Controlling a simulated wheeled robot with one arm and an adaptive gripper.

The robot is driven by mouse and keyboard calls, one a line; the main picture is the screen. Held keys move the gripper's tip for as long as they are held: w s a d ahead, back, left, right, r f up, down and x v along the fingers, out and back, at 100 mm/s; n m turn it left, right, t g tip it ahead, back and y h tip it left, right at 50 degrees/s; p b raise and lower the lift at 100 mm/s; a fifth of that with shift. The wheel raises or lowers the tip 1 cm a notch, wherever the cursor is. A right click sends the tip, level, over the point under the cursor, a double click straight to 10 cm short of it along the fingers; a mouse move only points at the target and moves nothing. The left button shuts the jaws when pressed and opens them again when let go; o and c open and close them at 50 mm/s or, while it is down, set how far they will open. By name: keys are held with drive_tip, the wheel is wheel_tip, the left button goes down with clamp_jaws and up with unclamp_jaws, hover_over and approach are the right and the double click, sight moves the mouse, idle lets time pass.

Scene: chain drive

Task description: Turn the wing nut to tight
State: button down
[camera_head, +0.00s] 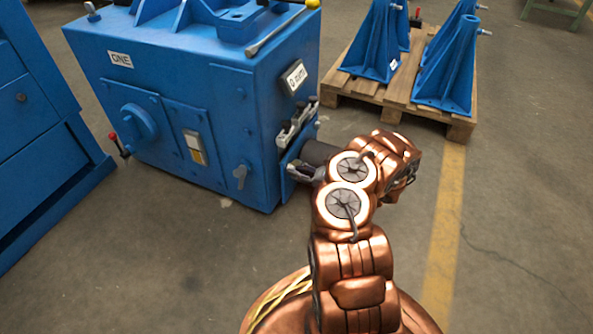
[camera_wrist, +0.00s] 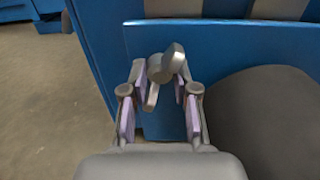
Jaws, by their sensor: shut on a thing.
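The grey wing nut (camera_wrist: 172,62) sits in front of a blue panel in the wrist view, with one wing pointing up and right and another down and left. My gripper (camera_wrist: 162,82) has its lilac-padded fingers on either side of it and is shut on it. In the head view my gripper (camera_head: 300,172) is low at the right side of the blue machine (camera_head: 185,90); the wing nut cannot be made out there.
A grey clamp-like fitting (camera_head: 297,122) sticks out of the machine's side just above my gripper. A grey handle (camera_head: 240,176) is on its front face. A wooden pallet (camera_head: 460,128) with blue brackets (camera_head: 450,70) stands at the back right. The floor at right is clear.

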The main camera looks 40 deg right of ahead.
drive_tip(key=m, duration=1.2)
drive_tip(key=shift+s+f+m+p, duration=0.1)
drive_tip(key=shift+m+p, duration=0.2)
drive_tip(key=shift+p, duration=0.05)
idle(0.4)
drive_tip(key=c, duration=1.1)
unclamp_jaws()
drive_tip(key=shift+c, duration=0.2)
drive_tip(key=v, duration=1.2)
